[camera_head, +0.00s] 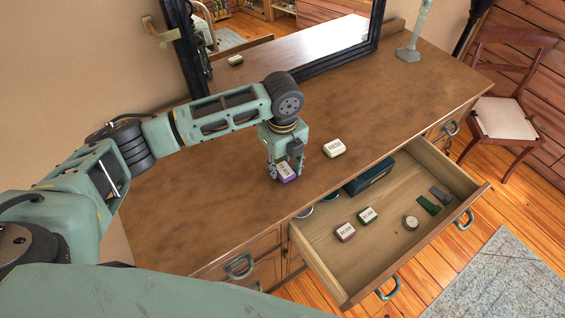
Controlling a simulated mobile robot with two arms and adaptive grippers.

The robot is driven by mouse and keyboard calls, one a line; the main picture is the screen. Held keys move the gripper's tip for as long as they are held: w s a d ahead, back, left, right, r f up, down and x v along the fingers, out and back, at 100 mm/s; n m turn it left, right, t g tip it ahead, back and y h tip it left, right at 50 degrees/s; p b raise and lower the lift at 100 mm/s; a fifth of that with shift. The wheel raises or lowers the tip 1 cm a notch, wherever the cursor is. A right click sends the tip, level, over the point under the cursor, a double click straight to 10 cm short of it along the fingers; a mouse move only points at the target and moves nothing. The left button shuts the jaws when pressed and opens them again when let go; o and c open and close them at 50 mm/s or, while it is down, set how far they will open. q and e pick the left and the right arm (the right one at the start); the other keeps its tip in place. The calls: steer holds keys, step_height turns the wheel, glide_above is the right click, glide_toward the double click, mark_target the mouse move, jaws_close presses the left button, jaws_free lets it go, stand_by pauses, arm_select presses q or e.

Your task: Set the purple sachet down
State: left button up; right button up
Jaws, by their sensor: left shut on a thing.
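The purple sachet (287,172) has a pale label on top and purple sides. It is at the dresser top (210,205), left of the open drawer. My left gripper (283,172) is shut on the sachet, with its fingers pointing down on either side. I cannot tell whether the sachet's underside touches the wood. My right gripper is not in view.
A cream sachet (334,148) lies on the dresser top to the right. The open drawer (400,257) holds a dark box (369,177), a green sachet (367,215), a dark red sachet (345,232) and a round tin (411,222). A mirror (290,50) stands behind; the left dresser top is clear.

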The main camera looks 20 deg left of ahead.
mark_target(283, 167)
arm_select(q)
steer(key=o, duration=0.9)
steer(key=shift+o, duration=0.2)
step_height(283, 167, up, 12)
steer(key=b, duration=0.3)
steer(key=shift+r, duration=0.2)
